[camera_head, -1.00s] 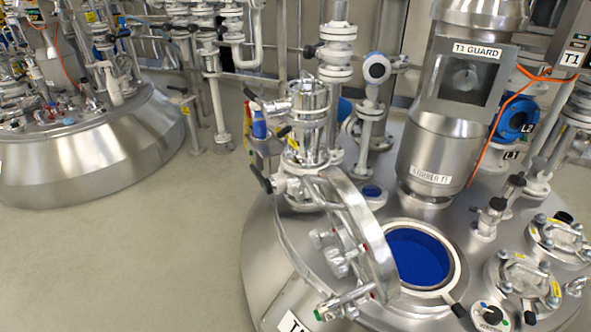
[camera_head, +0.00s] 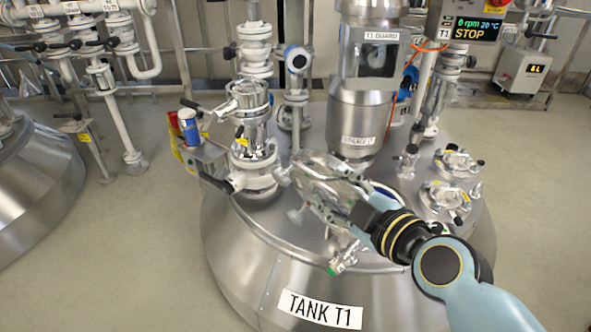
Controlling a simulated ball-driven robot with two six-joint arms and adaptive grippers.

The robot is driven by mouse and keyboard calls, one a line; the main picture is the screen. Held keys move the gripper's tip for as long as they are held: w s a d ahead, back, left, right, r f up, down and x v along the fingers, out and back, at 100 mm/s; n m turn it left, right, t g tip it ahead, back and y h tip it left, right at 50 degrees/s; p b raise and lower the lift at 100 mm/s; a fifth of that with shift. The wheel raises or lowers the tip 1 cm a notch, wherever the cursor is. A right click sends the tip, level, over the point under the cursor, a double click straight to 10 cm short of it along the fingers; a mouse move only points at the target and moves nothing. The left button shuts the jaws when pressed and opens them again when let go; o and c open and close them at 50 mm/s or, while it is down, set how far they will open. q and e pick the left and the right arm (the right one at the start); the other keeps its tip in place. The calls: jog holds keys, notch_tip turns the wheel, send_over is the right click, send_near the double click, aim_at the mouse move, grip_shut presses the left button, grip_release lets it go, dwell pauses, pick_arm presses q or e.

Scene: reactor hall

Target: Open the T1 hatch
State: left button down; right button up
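Tank T1, marked by its label (camera_head: 319,309), fills the middle of the view. Its round metal hatch lid (camera_head: 322,178) is swung up and tilted to the left of the opening. A sliver of blue inside the hatch opening (camera_head: 384,188) shows; my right arm and the lid hide most of it. My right gripper (camera_head: 345,208) is at the lid's lower right side, against it or just in front of it. Its fingers are too small and overlapped to tell whether they are open or shut. My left gripper is not in view.
The stirrer housing (camera_head: 366,100) stands behind the opening, and a valve stack (camera_head: 252,140) rises left of the lid. Smaller flanged ports (camera_head: 445,200) lie on the right. A display reading STOP (camera_head: 472,28) hangs at upper right.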

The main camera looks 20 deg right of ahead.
aim_at(313, 173)
jog(key=x, duration=1)
jog(key=shift+w+f, duration=0.1)
jog(key=shift+w, duration=0.25)
grip_shut()
jog(key=shift+d, duration=0.1)
